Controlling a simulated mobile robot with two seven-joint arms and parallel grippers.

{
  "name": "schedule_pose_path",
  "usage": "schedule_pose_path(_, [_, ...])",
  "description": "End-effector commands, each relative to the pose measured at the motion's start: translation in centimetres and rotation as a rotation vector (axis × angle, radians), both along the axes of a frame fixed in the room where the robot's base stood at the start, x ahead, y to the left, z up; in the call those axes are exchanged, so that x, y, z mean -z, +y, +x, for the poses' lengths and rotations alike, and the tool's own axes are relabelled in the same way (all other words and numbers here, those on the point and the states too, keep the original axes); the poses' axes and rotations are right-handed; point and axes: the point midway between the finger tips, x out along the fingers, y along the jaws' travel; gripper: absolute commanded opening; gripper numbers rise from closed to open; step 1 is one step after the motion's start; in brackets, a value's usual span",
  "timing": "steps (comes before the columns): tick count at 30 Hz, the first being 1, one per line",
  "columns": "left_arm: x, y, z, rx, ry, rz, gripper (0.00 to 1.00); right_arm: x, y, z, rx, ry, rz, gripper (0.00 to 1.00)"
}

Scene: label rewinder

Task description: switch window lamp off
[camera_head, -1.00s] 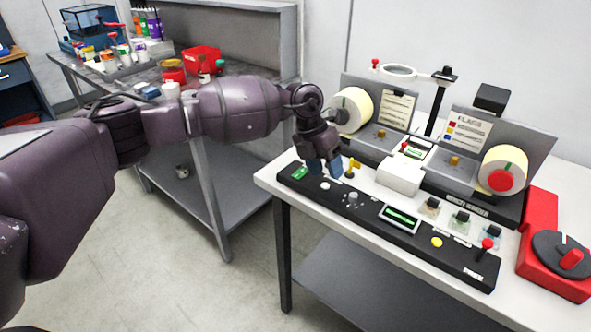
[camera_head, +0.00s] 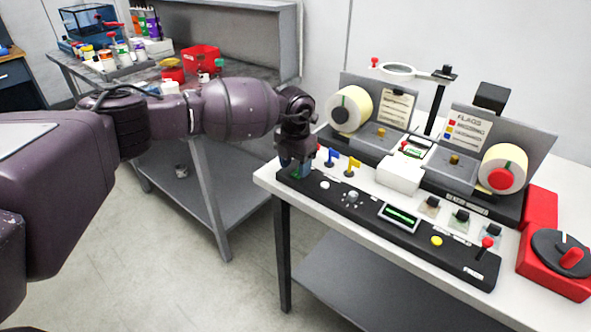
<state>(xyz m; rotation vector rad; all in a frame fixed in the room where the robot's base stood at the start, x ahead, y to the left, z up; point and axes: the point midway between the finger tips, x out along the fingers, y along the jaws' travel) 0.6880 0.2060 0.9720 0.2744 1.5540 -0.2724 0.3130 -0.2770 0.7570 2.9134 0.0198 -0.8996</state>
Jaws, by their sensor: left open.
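A long black control strip (camera_head: 372,225) runs along the front edge of the white-topped machine table. A green switch (camera_head: 303,172) at its left end is mostly covered by my left gripper (camera_head: 294,170). That gripper is open, points down over this end, and holds nothing. Whether it touches the switch cannot be told, nor can the switch's position. Which part is the window lamp is not clear; a small display (camera_head: 400,217) on the strip is lit green. My right gripper is out of view.
Blue (camera_head: 331,156) and yellow (camera_head: 351,167) flag-shaped levers stand just right of the gripper. Behind are a white block (camera_head: 399,174) and label rolls (camera_head: 350,108). A red-knobbed lever (camera_head: 486,246) and a red box (camera_head: 543,220) are at right.

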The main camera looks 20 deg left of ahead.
Motion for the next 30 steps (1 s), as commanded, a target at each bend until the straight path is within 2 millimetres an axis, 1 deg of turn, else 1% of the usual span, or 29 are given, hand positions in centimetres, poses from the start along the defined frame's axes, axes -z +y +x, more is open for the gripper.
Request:
schedule_pose_path(1, [0.7,0.0,0.0,-0.001,0.001,-0.001,0.53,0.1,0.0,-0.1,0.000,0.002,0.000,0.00])
schedule_pose_path(6, [1.6,0.0,0.0,0.000,0.000,-0.001,0.53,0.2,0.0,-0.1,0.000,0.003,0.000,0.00])
schedule_pose_path(15, [1.8,0.0,0.0,0.000,-0.001,-0.001,0.53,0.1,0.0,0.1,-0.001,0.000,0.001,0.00])
schedule_pose_path(16, [1.8,0.0,0.0,0.000,-0.001,-0.001,0.52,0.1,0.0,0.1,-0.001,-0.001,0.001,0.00])
schedule_pose_path(25, [1.8,0.0,0.0,0.000,-0.001,-0.001,0.06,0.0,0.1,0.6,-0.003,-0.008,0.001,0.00])
schedule_pose_path(26, [1.8,0.0,0.0,-0.001,-0.001,-0.001,0.04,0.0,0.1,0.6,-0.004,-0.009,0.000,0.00])
schedule_pose_path(30, [1.9,-0.1,0.1,-0.001,0.020,0.007,0.04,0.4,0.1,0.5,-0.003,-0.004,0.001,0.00])
